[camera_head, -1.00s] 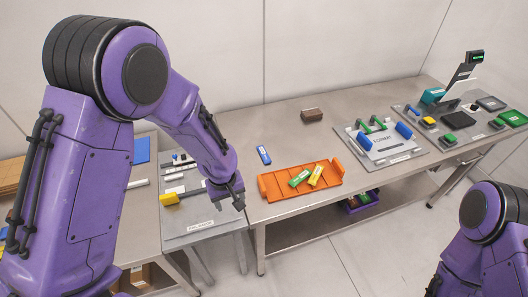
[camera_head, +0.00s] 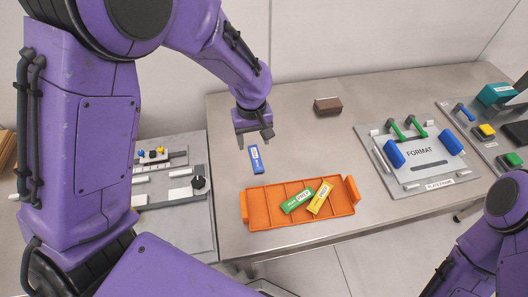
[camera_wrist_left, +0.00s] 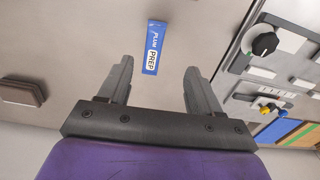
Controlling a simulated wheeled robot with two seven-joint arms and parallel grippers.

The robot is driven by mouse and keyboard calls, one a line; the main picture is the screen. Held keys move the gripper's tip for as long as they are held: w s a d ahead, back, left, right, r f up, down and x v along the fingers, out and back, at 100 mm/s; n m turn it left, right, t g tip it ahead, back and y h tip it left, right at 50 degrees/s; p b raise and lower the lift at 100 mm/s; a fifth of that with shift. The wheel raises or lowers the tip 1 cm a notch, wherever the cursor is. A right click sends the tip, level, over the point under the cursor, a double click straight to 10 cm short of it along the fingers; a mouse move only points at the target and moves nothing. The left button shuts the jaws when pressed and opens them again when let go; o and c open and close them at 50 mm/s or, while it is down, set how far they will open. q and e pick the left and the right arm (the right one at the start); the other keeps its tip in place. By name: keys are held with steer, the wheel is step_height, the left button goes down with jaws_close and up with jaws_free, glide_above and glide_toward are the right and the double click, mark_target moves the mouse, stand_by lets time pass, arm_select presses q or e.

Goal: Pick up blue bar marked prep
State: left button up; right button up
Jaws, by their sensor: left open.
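The blue bar (camera_head: 257,159) lies on the metal table, behind the orange tray. In the left wrist view the blue bar (camera_wrist_left: 156,48) shows a white label reading PREP, and it lies ahead of the fingertips, roughly between their lines. My left gripper (camera_head: 256,141) is above the table just behind the bar. In the left wrist view the gripper (camera_wrist_left: 157,75) has its two fingers spread with nothing between them. My right arm shows at the lower right, but its gripper is not visible.
The orange tray (camera_head: 250,215) holds a green bar (camera_head: 297,201) and a yellow bar (camera_head: 320,198). A brown block (camera_head: 327,105) stands at the back. A FORMAT plate (camera_head: 422,175) with blue and green handles is to the right. A grey panel (camera_head: 170,225) with a black knob is to the left.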

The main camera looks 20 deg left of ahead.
mark_target(258, 164)
arm_select(q)
steer(key=f, duration=0.3)
steer(key=f+p, duration=0.1)
steer(key=f, duration=0.3)
steer(key=d+f, duration=0.1)
steer(key=f, duration=0.2)
steer(key=shift+f, duration=0.3)
steer(key=shift+w+f, duration=0.15)
steer(key=shift+f, duration=0.2)
steer(key=shift+a, duration=0.1)
steer(key=c, duration=1.1)
arm_select(e)
steer(key=shift+w+r, duration=0.15)
steer(key=shift+r, duration=0.25)
